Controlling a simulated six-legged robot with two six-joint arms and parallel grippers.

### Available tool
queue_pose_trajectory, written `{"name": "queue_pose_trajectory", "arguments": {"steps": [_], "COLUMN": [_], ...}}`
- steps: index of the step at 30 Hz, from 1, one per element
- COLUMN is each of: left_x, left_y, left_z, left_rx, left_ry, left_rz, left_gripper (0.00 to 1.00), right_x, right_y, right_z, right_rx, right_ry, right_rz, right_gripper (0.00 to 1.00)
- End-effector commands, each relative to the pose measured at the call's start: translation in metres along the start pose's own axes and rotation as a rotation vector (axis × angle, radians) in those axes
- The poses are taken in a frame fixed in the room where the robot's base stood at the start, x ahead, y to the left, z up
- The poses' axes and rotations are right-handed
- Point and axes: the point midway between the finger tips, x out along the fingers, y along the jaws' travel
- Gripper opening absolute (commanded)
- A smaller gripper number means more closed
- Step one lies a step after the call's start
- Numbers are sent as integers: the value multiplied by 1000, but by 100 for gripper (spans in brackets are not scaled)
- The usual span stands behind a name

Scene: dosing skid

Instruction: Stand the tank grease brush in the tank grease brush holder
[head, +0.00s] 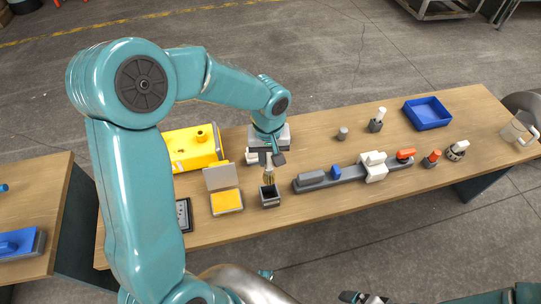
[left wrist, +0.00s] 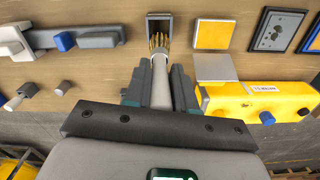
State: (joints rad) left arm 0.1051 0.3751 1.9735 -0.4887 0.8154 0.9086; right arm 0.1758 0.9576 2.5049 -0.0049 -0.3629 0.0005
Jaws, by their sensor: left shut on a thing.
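The tank grease brush (left wrist: 160,75) has a pale handle and yellowish bristles. My left gripper (left wrist: 160,92) is shut on its handle, and the bristles point away from the gripper. The tank grease brush holder is a small dark square cup (head: 270,201) on the table. In the head view the brush (head: 269,175) hangs nearly upright below my left gripper (head: 266,158), its lower end at the holder's opening. My right gripper (head: 362,297) is cut off at the bottom edge.
Left of the holder stands an open yellow-and-grey box (head: 226,201), with a yellow machine (head: 193,148) behind it. Right of the holder lies a long grey rail assembly (head: 345,174). A blue tray (head: 427,113) is farther right. The wood in front of the rail is clear.

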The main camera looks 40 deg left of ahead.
Motion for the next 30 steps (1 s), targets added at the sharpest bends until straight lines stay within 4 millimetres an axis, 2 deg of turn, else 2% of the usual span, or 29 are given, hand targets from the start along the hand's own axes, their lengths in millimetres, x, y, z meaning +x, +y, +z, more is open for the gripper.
{"name": "queue_pose_trajectory", "arguments": {"steps": [8, 22, 30], "left_x": [5, 51, 58], "left_y": [-2, 0, 1], "left_z": [0, 0, 0], "left_rx": [1, 3, 3], "left_ry": [-2, -3, -2], "left_rz": [1, 1, 1], "left_gripper": [0, 0, 0], "right_x": [7, 46, 52], "right_y": [2, 17, 19], "right_z": [0, -1, -1], "right_rx": [0, 0, 0], "right_ry": [0, 0, 0], "right_rz": [0, 0, 0], "right_gripper": [100, 100, 100]}}
